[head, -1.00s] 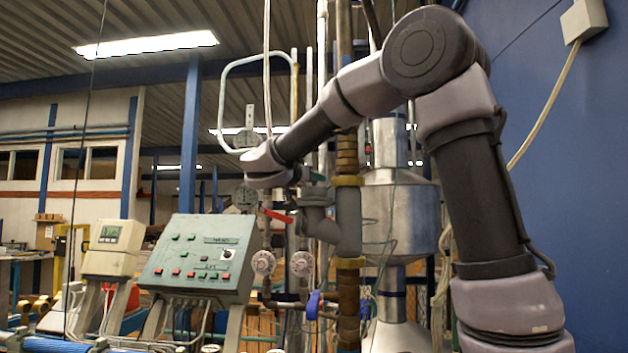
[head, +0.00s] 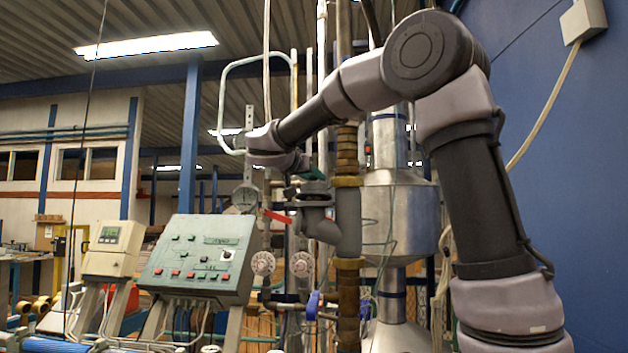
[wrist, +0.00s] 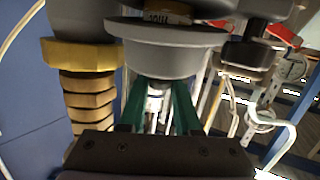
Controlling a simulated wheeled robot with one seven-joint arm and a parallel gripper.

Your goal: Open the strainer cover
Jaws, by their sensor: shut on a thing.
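The strainer (head: 322,226) is a grey pipe fitting joined to the vertical pipe, right of the middle in the head view. Its cover (head: 314,187) shows as a dark disc just above the strainer's top flange (head: 308,204), with a narrow gap between them. My gripper (head: 318,173) is above the cover, and its green fingers show in the wrist view (wrist: 160,92). They are shut on the cover, whose grey round body (wrist: 165,62) lies right at the fingertips in the wrist view. The exact contact is partly hidden.
A brass-ringed vertical pipe (head: 348,258) stands close to the right of the strainer. A red lever (head: 276,216), a round gauge (head: 245,197) and dials (head: 263,263) are to its left. A large silver vessel (head: 405,215) stands behind. A control box (head: 200,260) is lower left.

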